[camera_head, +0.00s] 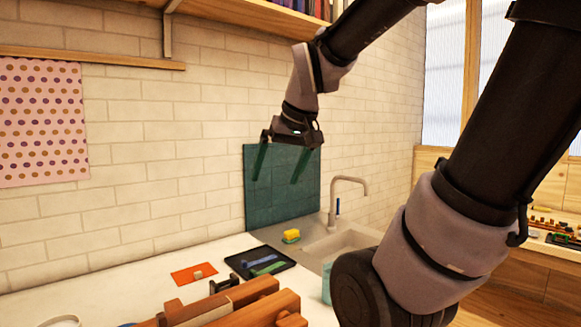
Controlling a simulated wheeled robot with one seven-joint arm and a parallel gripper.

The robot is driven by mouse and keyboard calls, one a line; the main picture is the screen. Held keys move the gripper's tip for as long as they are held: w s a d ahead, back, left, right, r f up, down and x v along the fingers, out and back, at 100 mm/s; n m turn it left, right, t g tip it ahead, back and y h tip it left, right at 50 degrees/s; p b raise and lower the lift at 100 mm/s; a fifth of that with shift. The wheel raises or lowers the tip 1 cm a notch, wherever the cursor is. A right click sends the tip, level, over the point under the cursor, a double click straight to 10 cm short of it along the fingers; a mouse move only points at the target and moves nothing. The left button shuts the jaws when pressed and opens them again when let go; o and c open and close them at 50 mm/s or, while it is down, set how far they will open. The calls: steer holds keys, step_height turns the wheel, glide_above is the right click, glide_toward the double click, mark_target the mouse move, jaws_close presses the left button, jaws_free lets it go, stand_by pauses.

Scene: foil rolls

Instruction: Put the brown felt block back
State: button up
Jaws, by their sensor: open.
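My gripper (277,179) is raised high in front of the teal board on the wall. Its two green fingers point down, stand wide apart and hold nothing. A small tan block (198,274) lies on an orange sheet (183,279) on the counter, below and left of my gripper. It may be the brown felt block, but it is too small to tell for sure. A black tray (232,262) right of the sheet holds blue and green pieces.
A brown wooden press-like frame (258,295) fills the near counter. A shelf (235,8) overhangs at the top. My own arm hides the right side.

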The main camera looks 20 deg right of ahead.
steer(key=s+m, duration=0.1)
steer(key=s+d+r+m+t, duration=0.1)
steer(key=s+m, duration=0.1)
steer(key=s, duration=0.1)
steer(key=shift+d+r+y, duration=0.15)
steer(key=shift+r+y, duration=0.15)
stand_by(1.0)
